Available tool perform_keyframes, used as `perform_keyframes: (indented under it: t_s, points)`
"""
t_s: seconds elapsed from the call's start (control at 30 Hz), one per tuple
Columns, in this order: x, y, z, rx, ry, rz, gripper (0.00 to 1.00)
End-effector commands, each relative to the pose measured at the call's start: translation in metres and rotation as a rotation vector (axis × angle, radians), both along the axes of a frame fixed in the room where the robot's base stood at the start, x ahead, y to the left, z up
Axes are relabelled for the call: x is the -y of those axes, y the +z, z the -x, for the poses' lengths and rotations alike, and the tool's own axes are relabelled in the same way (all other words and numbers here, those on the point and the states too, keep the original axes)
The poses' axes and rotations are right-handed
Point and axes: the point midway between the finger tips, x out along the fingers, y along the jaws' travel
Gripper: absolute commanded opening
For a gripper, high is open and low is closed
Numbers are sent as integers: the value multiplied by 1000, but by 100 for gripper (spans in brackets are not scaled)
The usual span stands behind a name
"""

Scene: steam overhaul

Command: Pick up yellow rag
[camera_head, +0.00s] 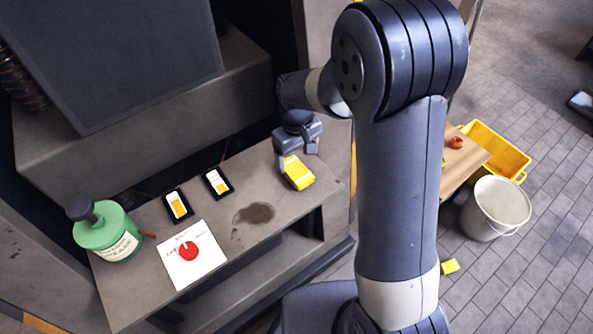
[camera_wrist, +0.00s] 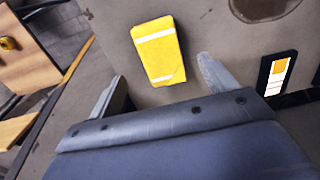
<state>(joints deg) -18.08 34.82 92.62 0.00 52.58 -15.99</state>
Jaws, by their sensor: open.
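A yellow rag (camera_head: 297,173) with white stripes lies as a folded block on the grey bench top, near its right end. It also shows in the wrist view (camera_wrist: 157,51), ahead of the fingers and a little above the line between their tips. My gripper (camera_head: 295,150) is right beside the rag in the head view. In the wrist view my gripper (camera_wrist: 160,72) has its two fingers spread wide, with nothing held between them. The gap between the fingertips and the rag is hard to judge. A second yellow piece (camera_head: 450,266) lies on the floor at the right.
The bench (camera_head: 130,290) holds a green canister (camera_head: 108,235), two small gauges (camera_head: 217,182), a red knob on a white plate (camera_head: 188,251) and a dark stain (camera_head: 254,213). A white bucket (camera_head: 495,208), yellow crate (camera_head: 505,152) and wooden board (camera_head: 458,172) are at right.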

Motion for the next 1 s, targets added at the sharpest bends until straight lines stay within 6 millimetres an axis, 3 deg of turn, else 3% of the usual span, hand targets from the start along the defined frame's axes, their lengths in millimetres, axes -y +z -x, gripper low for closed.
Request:
perform_keyframes:
  t_s: [0.4, 0.7, 1.0]
  points:
    - [-2, -48, 0, -1, 0, 1, 80]
    - [-2, -51, 0, 0, 0, 0, 80]
    - [-2, -51, -1, 0, 0, 0, 55]
